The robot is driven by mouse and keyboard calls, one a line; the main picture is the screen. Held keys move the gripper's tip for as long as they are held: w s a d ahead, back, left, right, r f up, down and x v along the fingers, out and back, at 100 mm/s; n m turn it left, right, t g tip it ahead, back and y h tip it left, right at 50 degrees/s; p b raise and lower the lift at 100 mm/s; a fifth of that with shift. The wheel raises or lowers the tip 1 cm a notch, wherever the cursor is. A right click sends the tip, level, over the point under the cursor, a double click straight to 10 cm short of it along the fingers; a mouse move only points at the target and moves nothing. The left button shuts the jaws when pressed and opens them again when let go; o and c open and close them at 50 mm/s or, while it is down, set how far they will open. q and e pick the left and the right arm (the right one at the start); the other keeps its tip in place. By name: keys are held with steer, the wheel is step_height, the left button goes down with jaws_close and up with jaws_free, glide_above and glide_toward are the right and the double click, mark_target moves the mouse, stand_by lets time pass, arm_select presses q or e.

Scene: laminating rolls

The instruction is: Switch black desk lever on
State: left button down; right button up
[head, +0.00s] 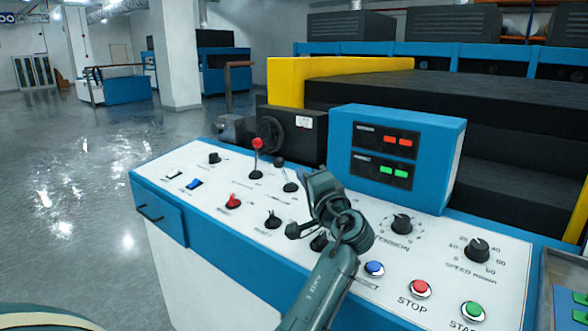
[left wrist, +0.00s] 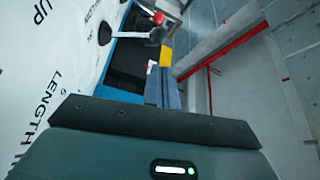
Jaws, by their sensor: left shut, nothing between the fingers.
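The black desk lever (head: 285,175) has a round black knob on a short rod and stands on the white control panel (head: 190,160). It leans toward the back left. It also shows in the left wrist view (left wrist: 132,33), near the top. My left gripper (head: 318,186) is shut and empty, just right of the lever in the head view, with a small gap visible between them. In the left wrist view, the gripper's dark front edge (left wrist: 150,120) lies across the lower part; its fingertips are not clear. My right gripper is not in view.
A red-knobbed lever (head: 257,158) stands close left of the black one. A blue display box (head: 450,155) rises behind right. A stop button (head: 420,288) lies front right.

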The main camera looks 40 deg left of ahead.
arm_select(q)
steer(key=v, duration=0.4)
steer(key=shift+s+d, duration=0.1)
steer(key=shift+d, duration=0.15)
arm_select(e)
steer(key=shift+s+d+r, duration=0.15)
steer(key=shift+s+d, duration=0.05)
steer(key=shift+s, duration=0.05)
